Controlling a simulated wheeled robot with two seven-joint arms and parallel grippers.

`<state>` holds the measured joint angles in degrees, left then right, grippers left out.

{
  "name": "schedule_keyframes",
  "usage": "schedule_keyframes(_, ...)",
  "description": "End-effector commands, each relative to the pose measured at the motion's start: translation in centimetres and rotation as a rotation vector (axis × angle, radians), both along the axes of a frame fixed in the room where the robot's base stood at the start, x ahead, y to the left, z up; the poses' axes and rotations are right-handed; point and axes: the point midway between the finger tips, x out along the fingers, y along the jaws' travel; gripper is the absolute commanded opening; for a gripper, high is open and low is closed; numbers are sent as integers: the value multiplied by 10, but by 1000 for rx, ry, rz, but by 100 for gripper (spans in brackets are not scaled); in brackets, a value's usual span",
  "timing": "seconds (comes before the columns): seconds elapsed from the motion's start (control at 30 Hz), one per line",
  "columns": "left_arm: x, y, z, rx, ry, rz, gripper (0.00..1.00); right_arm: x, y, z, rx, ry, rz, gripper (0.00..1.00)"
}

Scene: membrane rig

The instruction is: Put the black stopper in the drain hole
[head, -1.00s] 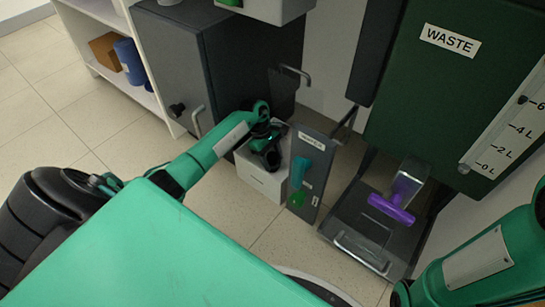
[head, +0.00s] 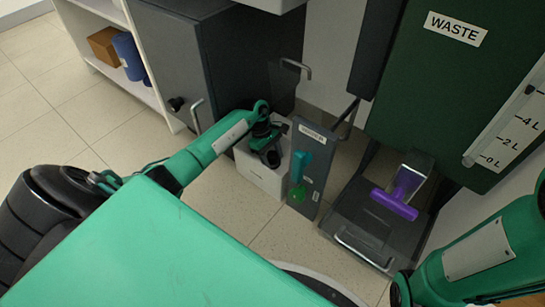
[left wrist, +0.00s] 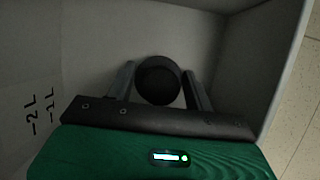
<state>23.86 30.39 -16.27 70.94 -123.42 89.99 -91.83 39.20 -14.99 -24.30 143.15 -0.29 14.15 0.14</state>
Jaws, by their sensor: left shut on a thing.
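The black stopper (left wrist: 158,80) is round and dark. In the left wrist view it sits between the two fingers of my left gripper (left wrist: 160,88), which is shut on it. They are inside a pale-walled tank (left wrist: 85,50) with litre marks on its left wall. In the head view my left gripper (head: 270,156) reaches down into the white tank (head: 262,180) on the floor. The drain hole cannot be seen, and I cannot tell whether the stopper touches the tank floor. My right arm shows at lower right, but its gripper is out of view.
A grey panel (head: 318,160) with a teal handle (head: 300,165) stands just right of the tank. A dark cabinet (head: 200,60) is behind it. The green waste tank (head: 440,95) and a purple handle (head: 394,205) are to the right. Floor is open at left.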

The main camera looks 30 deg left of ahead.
Motion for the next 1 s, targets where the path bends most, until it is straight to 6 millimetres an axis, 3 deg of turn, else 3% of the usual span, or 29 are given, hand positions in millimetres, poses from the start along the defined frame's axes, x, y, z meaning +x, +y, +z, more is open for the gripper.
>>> schedule_keyframes(0.13,0,0,-2,1,0,0,30,2,0,-3,-1,6,-2,0)
schedule_keyframes(0.17,0,0,-1,0,0,0,59,2,0,-3,-3,7,-3,0)
schedule_keyframes(0.27,0,0,-1,0,0,0,78,2,0,-3,-5,7,-5,0)
schedule_keyframes(0.73,0,-1,4,-1,1,-1,78,-1,0,3,-3,-4,-2,0)
schedule_keyframes(1.0,0,1,37,2,-1,-2,78,0,0,29,-4,-2,-3,0)
